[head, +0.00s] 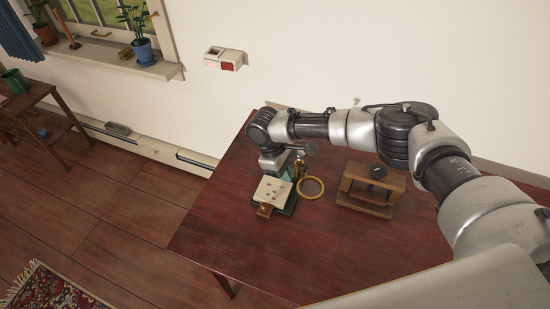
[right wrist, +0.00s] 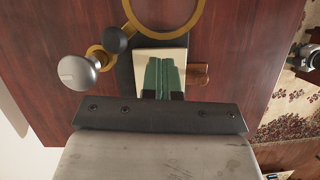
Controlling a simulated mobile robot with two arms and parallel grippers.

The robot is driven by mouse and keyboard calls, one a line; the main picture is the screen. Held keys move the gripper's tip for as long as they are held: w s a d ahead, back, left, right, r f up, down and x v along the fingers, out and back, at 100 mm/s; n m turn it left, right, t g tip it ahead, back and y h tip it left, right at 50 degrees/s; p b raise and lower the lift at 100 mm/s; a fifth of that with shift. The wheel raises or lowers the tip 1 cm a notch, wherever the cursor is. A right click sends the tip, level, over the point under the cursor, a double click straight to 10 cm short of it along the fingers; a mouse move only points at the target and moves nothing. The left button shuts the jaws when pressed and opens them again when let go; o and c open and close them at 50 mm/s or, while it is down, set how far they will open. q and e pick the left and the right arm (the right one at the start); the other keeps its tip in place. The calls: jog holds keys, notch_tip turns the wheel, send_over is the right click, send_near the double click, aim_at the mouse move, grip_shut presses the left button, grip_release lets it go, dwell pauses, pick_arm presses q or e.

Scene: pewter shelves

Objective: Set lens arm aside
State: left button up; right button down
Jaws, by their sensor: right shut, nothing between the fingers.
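The lens arm ends in a brass ring (head: 311,188) that stands out to the right of a small device with a cream plate (head: 271,191) on the table. In the right wrist view the ring (right wrist: 166,27) is at the top, joined near a black knob (right wrist: 115,40) and a silver knob (right wrist: 77,72). My right gripper (head: 288,173) is low at the device. Its green-padded fingers (right wrist: 164,76) are shut and empty, in front of the cream plate (right wrist: 150,55) and apart from the ring. Whether the fingers touch the device is unclear. My left gripper is out of view.
A wooden stand (head: 366,201) with a dark round piece on top stands right of the device. The dark red table (head: 235,231) is clear at the front and left. A wall (head: 330,50) is behind it. A side table (head: 40,92) and windowsill with plants are far left.

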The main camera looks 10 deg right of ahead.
jog(key=shift+s+d, duration=0.6)
